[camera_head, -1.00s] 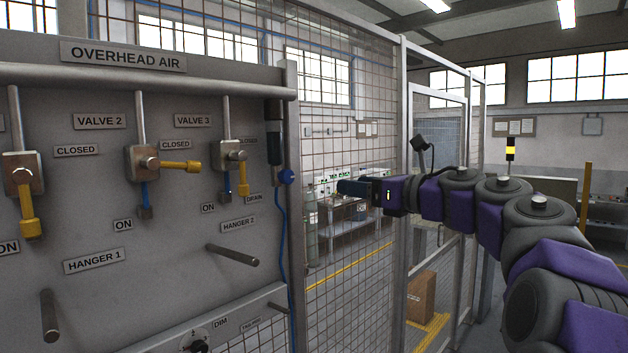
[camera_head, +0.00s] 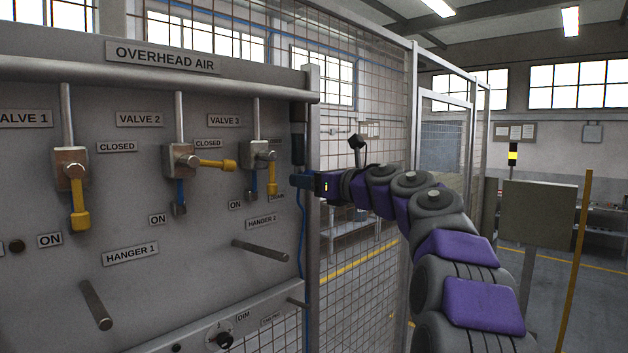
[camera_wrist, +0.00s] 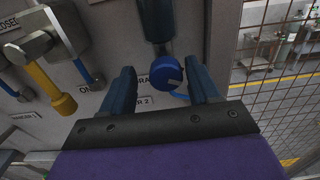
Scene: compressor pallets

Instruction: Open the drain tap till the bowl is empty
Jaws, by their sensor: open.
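The drain tap (camera_wrist: 166,84) is a round blue knob with a pale mark, under the dark bowl (camera_wrist: 157,20) in the wrist view. My gripper (camera_wrist: 161,76) is open, with one dark blue finger on each side of the tap. Gaps show between the fingers and the knob; contact cannot be seen. In the head view my gripper (camera_head: 302,181) is at the panel's right edge, just below the bowl (camera_head: 298,148). It hides the tap there. The liquid level in the bowl cannot be made out.
Yellow valve levers (camera_head: 272,180) stand out from the panel (camera_head: 150,300) left of my gripper. Pegs (camera_head: 262,250) stick out below. A blue hose (camera_head: 301,235) hangs under the tap area. A mesh fence (camera_head: 350,285) is close on the right.

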